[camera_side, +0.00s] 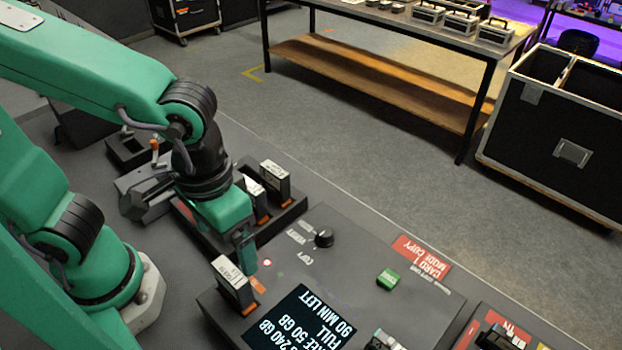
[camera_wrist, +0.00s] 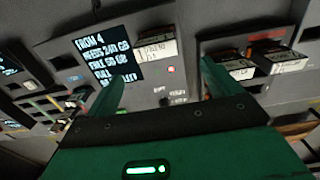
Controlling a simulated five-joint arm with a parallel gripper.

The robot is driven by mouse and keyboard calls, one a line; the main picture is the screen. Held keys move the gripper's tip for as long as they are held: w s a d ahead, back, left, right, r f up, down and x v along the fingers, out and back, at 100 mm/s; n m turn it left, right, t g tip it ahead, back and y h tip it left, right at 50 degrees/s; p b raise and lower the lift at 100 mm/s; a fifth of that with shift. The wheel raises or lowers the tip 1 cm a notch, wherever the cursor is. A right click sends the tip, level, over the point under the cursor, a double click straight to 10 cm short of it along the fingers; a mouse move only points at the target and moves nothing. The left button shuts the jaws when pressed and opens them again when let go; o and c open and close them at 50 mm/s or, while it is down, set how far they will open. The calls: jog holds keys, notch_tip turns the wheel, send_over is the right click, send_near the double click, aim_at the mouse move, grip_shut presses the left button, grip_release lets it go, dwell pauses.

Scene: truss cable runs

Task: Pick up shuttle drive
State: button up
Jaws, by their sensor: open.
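A black drive with a white label (camera_side: 233,284) stands upright in a slot at the left end of the grey copy console (camera_side: 345,235); it also shows in the wrist view (camera_wrist: 155,47), ahead of and between my fingers. I take it as the shuttle drive, but its label is too small to read surely. My gripper (camera_side: 245,252) is open and empty, just behind and to the right of this drive in the side view, apart from it. In the wrist view my two green fingers (camera_wrist: 162,86) are spread wide.
More labelled drives (camera_side: 274,181) stand in a dark rack behind my gripper. The console carries a screen (camera_side: 300,322), a black knob (camera_side: 323,237) and a green button (camera_side: 388,279). A workbench (camera_side: 400,25) and a black case (camera_side: 555,135) stand beyond; the floor between is clear.

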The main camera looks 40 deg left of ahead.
aim_at(229, 271)
jog(key=shift+s+d+f, duration=0.1)
jog(key=shift+s+d, duration=0.15)
jog(key=shift+f, duration=0.15)
jog(key=shift+f, duration=1.2)
jog(key=shift+s+f, duration=0.2)
jog(key=shift+f, duration=2.4)
jog(key=c, duration=1.6)
